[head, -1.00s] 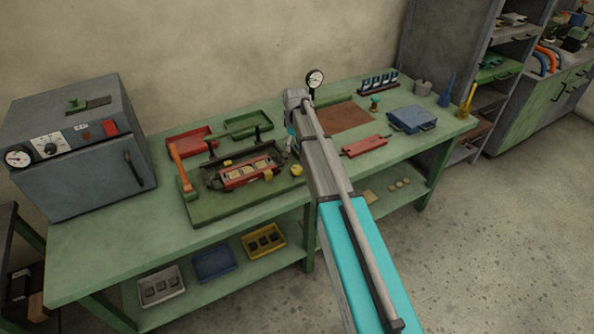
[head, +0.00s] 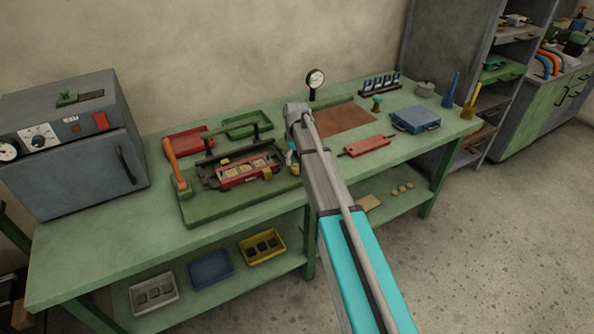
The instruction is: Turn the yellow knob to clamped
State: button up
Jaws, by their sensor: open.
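The small yellow knob (head: 295,170) stands at the right end of the dark clamping fixture, on the green base board (head: 225,205). The fixture holds a red tray (head: 231,181) with several pale pieces in it. My gripper (head: 291,160) points down right at the knob and covers part of it. Its fingers are small and mostly hidden by my arm, but it is open. I cannot tell whether the fingers touch the knob. The knob's pointer and any markings are too small to read.
An orange lever (head: 174,163) stands left of the fixture. Red (head: 187,143) and green (head: 247,127) trays lie behind it. A dial gauge (head: 315,79), a red plate (head: 367,146) and a blue case (head: 415,120) are to the right. A grey oven (head: 75,170) stands left.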

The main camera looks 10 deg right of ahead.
aim_at(296, 166)
jog(key=shift+f+b, duration=1.6)
jog(key=shift+f, duration=0.3)
jog(key=shift+c, duration=0.2)
jog(key=c, duration=1.1)
